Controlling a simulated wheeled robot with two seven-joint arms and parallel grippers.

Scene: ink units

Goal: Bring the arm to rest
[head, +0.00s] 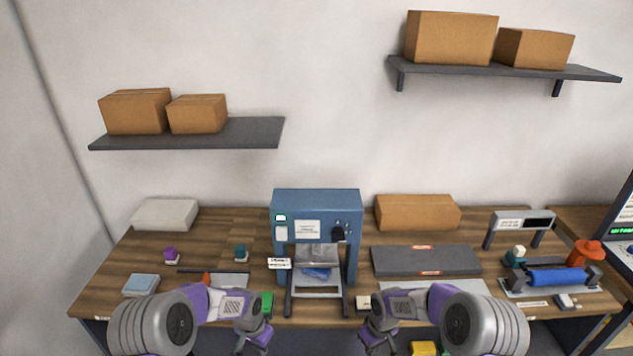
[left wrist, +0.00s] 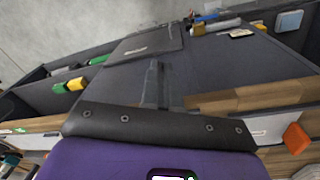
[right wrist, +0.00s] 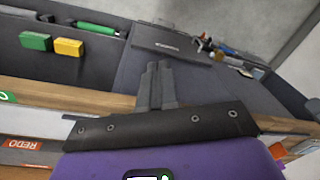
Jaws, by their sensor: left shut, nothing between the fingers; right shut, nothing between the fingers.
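My left gripper (head: 254,341) hangs in front of the table's front edge, left of the middle in the head view. Its fingers (left wrist: 153,84) are together and empty in the left wrist view. My right gripper (head: 379,338) hangs in front of the same edge, right of the middle. Its fingers (right wrist: 155,85) are together and empty in the right wrist view. Both arms are bent inward, roughly mirrored, and apart from each other. Neither gripper visibly touches an object.
A blue machine (head: 316,212) stands mid-table, with a cardboard box (head: 417,212) and a dark grey slab (head: 425,261) to its right. A blue roller unit (head: 556,277) sits further right. Green and yellow blocks (right wrist: 68,47) lie below the table edge.

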